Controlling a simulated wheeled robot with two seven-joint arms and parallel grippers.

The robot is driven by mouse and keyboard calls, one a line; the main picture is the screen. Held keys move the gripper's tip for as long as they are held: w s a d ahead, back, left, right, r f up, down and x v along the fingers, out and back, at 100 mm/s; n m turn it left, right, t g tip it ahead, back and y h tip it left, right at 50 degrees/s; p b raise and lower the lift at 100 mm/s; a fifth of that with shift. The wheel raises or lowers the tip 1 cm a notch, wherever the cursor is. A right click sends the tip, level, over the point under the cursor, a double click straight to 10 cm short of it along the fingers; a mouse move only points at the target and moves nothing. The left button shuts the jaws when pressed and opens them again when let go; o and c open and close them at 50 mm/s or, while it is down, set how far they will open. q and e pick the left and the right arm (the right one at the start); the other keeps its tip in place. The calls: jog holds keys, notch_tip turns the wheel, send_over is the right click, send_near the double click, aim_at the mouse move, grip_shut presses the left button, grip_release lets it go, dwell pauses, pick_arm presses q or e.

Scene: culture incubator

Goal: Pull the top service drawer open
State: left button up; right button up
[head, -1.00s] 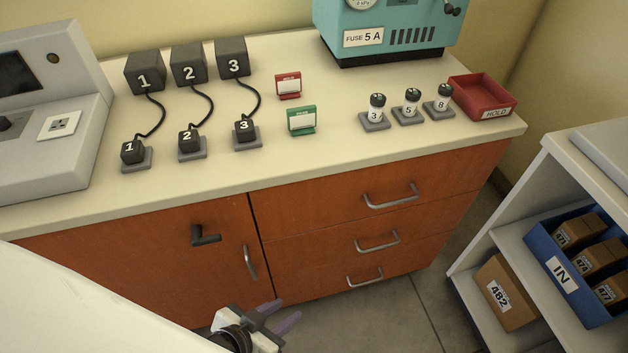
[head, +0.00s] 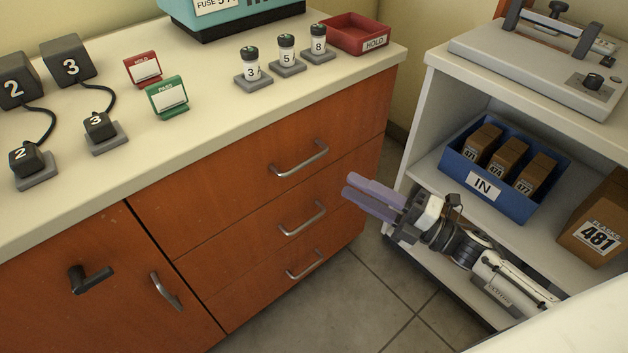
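The top service drawer (head: 235,195) is the highest of three orange-brown drawers in the bench front. It looks shut, its front flush with the others. Its grey bar handle (head: 300,160) is unobstructed. My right gripper (head: 346,185) comes in from the right, in front of the drawers. Its two purple fingers point left, a little apart, with nothing between them. In the picture they lie to the right of and below the top handle, near the middle handle (head: 302,219); I see no contact. My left gripper is out of view.
The lower drawer handle (head: 306,265) and cupboard door handle (head: 166,291) stick out of the bench front. A shelf unit (head: 424,115) with a blue IN bin (head: 484,186) stands close to my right arm. Tiled floor (head: 375,290) is clear between them.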

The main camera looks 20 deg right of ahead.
jog(key=w+a+r+n, duration=0.1)
jog(key=w+a+r, duration=0.1)
jog(key=w+a, duration=0.5)
jog(key=shift+w+g+y, duration=0.15)
jog(key=shift+g+y, duration=0.15)
jog(key=shift+y, duration=0.1)
grip_shut()
